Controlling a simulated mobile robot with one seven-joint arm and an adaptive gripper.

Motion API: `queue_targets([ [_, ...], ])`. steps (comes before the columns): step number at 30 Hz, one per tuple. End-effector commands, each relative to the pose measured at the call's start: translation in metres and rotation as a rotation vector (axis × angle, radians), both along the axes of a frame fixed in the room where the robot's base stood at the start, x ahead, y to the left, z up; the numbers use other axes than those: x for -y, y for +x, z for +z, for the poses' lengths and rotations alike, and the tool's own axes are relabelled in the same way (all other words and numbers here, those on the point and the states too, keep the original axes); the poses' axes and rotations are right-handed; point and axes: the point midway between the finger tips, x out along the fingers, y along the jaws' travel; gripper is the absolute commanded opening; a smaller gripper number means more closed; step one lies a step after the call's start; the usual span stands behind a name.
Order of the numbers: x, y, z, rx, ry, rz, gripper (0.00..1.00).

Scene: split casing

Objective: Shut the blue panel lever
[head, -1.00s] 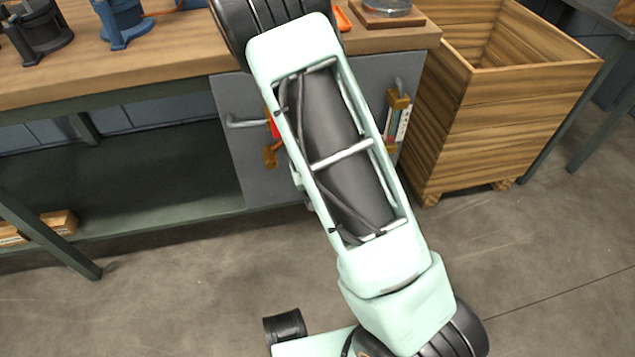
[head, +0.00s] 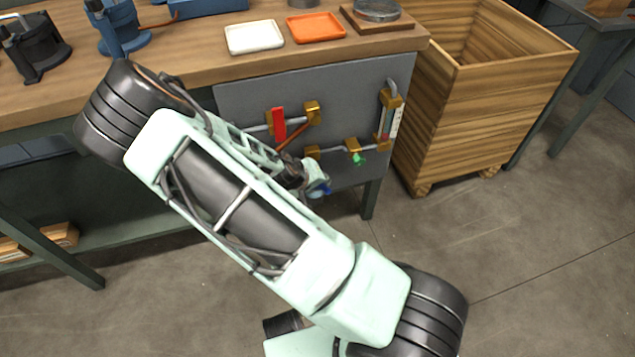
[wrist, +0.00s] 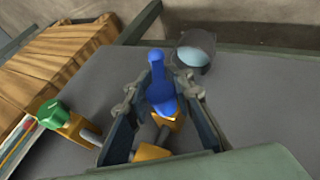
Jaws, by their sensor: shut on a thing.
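The blue panel lever (wrist: 161,88) shows in the wrist view between my two fingers, with its rounded tip pointing up the picture and its brass mount (wrist: 172,122) partly behind it. My gripper (wrist: 158,84) is shut on this lever. In the head view a small bit of blue (head: 321,190) shows by my gripper (head: 314,178), low on the grey panel (head: 350,85); my arm hides most of the lever and its mount.
White (head: 254,37) and orange (head: 316,27) trays lie on the bench above. A wooden bin (head: 490,115) stands to the right.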

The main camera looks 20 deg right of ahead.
Motion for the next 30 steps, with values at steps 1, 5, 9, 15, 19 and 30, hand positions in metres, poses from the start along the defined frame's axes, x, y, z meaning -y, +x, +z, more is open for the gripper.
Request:
queue_targets([
  [1,-0.0003,-0.0009,0.0005,-0.002,-0.006,0.001,0.0],
  [5,0.0005,-0.0008,0.0004,-0.001,-0.014,0.0,0.0],
  [9,0.0006,-0.0009,0.0002,-0.002,-0.015,-0.001,0.0],
  [15,0.0006,-0.0011,-0.0001,-0.002,-0.015,-0.001,0.0],
  [19,0.0006,-0.0011,-0.0001,-0.002,-0.015,-0.001,0.28],
  [30,-0.0016,-0.0017,0.0028,-0.001,-0.015,0.001,0.29],
])
